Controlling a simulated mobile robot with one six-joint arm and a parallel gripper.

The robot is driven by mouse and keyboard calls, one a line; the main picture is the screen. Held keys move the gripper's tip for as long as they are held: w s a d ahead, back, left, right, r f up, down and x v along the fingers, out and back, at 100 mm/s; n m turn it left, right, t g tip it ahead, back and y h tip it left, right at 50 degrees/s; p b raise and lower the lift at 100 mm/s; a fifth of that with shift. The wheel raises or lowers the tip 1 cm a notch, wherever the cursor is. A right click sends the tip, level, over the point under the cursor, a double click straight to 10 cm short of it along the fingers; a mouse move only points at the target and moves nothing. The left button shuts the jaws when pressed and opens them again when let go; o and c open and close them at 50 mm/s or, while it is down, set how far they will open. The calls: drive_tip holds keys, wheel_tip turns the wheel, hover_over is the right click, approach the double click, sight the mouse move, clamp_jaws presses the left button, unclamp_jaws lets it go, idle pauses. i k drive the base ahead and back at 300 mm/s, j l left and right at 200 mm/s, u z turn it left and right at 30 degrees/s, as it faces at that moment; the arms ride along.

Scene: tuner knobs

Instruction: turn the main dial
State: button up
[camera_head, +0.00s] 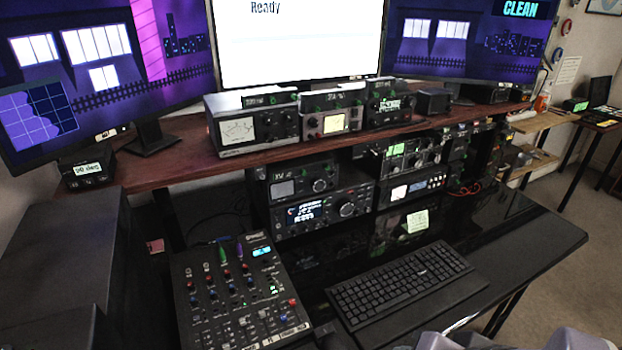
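A black radio with a lit blue-and-white display (306,212) sits on the lower level of the desk, under the wooden shelf. A large round knob (346,209) is on its front, right of the display; it looks like the main dial. Smaller knobs surround it. A smaller unit (303,182) with its own round knob (319,185) stands on top of this radio. Nothing touches the dial. My gripper is not visible; only grey rounded parts, likely of my arm, show at the bottom right edge.
A mixer (238,300) and a black keyboard (404,285) lie on the glossy desk (520,232) before the radios. The wooden shelf (180,158) overhangs them, carrying meter units (252,124) and monitors (300,40). A dark speaker box (66,250) stands left.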

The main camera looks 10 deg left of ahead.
sight(345, 207)
drive_tip(key=u, duration=0.6)
drive_tip(key=k, duration=0.15)
drive_tip(key=l, duration=0.95)
drive_tip(key=i+l, duration=0.15)
drive_tip(key=l, duration=0.75)
